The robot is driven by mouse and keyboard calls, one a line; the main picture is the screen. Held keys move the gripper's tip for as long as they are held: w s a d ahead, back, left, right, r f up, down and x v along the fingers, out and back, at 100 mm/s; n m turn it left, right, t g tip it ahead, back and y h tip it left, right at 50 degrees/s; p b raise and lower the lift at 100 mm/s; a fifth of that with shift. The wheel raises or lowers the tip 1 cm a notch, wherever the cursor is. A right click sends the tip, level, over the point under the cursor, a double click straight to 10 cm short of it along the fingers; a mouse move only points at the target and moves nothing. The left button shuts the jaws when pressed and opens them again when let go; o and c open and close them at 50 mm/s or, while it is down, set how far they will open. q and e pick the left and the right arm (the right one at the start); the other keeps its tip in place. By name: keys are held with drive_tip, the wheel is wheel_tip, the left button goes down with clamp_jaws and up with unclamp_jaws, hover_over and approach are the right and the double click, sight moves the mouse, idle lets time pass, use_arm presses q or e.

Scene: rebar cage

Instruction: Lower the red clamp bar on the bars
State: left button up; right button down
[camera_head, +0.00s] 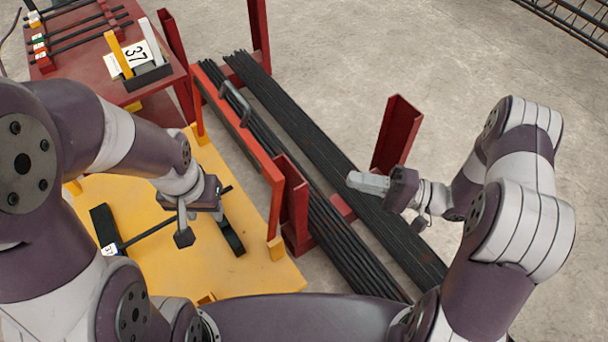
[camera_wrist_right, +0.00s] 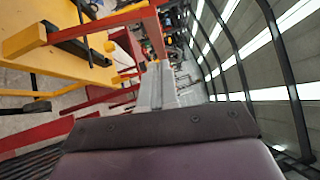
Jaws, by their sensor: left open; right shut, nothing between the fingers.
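The red clamp bar (camera_head: 241,121) is a long red beam with a grey handle (camera_head: 235,101) and red legs ending in yellow at both ends. It stands between the yellow table and the long dark bars (camera_head: 300,125). One leg with a yellow tip (camera_wrist_right: 25,41) shows at the upper left of the right wrist view. My right gripper (camera_head: 352,181) is shut and empty above the bars, apart from the clamp bar and its handle; its grey fingers (camera_wrist_right: 158,85) show in the wrist view. My left gripper (camera_head: 203,217) is open over the yellow table.
Red upright posts (camera_head: 396,130) flank the bars. The yellow table (camera_head: 190,272) carries a dark rod (camera_head: 150,233) on black supports (camera_head: 104,226). A red table (camera_head: 85,68) with rods and a "37" sign (camera_head: 136,57) stands at the upper left.

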drive_tip(key=s+p+x, duration=0.1)
drive_tip(key=s+x, duration=0.1)
drive_tip(key=x, duration=0.9)
drive_tip(key=shift+s+a+r+p, duration=0.15)
drive_tip(key=shift+s+a+p, duration=0.25)
drive_tip(key=shift+a, duration=0.15)
